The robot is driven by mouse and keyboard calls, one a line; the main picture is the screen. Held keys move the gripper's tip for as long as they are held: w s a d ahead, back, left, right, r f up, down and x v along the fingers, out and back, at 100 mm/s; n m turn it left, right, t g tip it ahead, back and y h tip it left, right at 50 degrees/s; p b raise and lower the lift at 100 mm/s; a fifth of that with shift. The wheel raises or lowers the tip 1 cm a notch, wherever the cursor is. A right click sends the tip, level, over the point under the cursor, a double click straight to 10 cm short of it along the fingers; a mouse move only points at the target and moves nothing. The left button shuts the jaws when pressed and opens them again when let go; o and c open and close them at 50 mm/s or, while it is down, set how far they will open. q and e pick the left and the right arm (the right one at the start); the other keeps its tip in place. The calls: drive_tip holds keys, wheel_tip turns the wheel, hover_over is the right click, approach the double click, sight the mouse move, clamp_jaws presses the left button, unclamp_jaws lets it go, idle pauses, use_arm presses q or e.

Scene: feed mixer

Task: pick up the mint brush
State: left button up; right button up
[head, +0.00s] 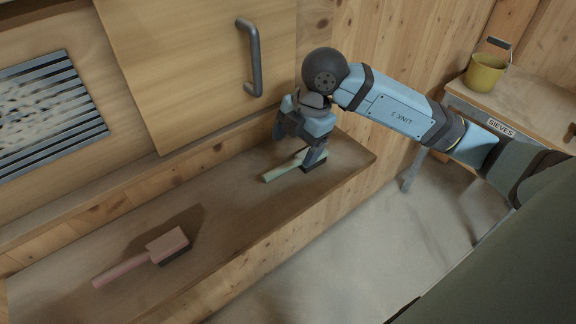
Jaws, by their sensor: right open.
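The mint brush (283,171) lies on the wooden ledge (227,219), with its handle toward the lower left. Its head is partly hidden by my right gripper. My right gripper (294,153) is open, pointing down over the brush's head end, with one finger on the near side and the other on the far side in the picture. I cannot tell whether the fingers touch the brush. My left gripper is not in view.
A pink brush (168,244) lies on the ledge to the left. A cabinet panel with a dark handle (252,58) and a slatted vent (50,100) stand behind the ledge. A yellow bucket (484,73) sits on a side table labelled SIEVES (500,128) at right.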

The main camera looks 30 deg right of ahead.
sight(297, 160)
drive_tip(key=w+d+f+h, duration=0.1)
drive_tip(key=f, duration=0.1)
drive_tip(key=w+d+f+m+h, duration=0.1)
drive_tip(key=f, duration=0.1)
drive_tip(key=w+d+f+m, duration=0.1)
drive_tip(key=f, duration=0.1)
drive_tip(key=shift+w+d+t+h, duration=0.1)
drive_tip(key=shift+d+t+h, duration=0.25)
drive_tip(key=shift+t+h, duration=0.05)
drive_tip(key=f, duration=0.2)
drive_tip(key=w+f, duration=0.1)
drive_tip(key=f, duration=0.1)
drive_tip(key=shift+a+f+p, duration=0.2)
drive_tip(key=shift+f+p, duration=0.1)
drive_tip(key=shift+p, duration=0.05)
drive_tip(key=shift+w+f, duration=0.1)
drive_tip(key=shift+f, duration=0.45)
drive_tip(key=c, duration=1.1)
drive_tip(key=shift+r, duration=0.15)
wheel_tip(297, 160, up, 20)
drive_tip(key=shift+f, duration=0.1)
